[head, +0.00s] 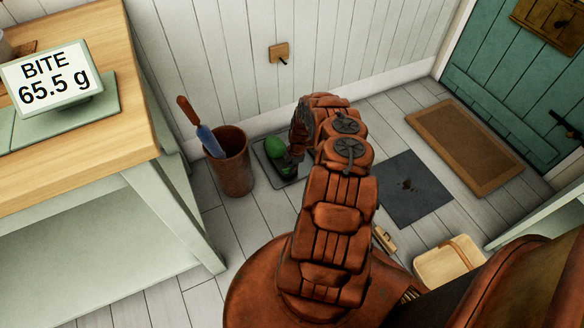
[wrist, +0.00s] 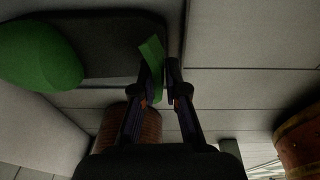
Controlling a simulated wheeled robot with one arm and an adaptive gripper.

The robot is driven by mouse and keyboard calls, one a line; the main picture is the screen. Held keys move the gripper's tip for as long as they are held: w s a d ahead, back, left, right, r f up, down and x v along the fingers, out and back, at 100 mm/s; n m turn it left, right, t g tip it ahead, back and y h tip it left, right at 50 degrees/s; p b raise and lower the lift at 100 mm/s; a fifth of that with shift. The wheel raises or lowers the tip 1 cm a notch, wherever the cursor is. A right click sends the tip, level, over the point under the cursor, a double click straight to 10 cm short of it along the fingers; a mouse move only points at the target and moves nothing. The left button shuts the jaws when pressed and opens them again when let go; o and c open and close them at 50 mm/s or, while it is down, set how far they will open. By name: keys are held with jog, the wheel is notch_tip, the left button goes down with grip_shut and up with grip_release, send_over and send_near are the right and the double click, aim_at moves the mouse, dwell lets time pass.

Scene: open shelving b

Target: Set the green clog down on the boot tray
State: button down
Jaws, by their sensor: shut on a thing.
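The green clog (head: 275,148) is at the dark boot tray (head: 265,164), beside the wall. In the wrist view its rounded green body (wrist: 40,55) lies at the left, over the dark tray (wrist: 112,58). My gripper (head: 296,154) is at the right side of the clog, reaching down. In the wrist view my gripper (wrist: 162,75) is shut on a narrow green strip, which looks like part of the clog. I cannot tell whether the clog touches the tray or hangs just above it.
A brown bin (head: 232,170) holding a blue-bladed tool stands left of the tray. A wooden-topped bench (head: 140,130) with a scale (head: 58,85) is farther left. A grey mat (head: 408,188) and brown doormat (head: 466,145) lie right. A wooden box (head: 448,264) is near my base.

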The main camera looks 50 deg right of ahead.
jog(key=shift+f, duration=0.3)
jog(key=c, duration=1.1)
grip_release()
jog(key=shift+c, duration=0.2)
jog(key=shift+r, duration=0.1)
notch_tip(320, 180, up, 12)
jog(key=s+d, duration=0.1)
jog(key=shift+d, duration=0.3)
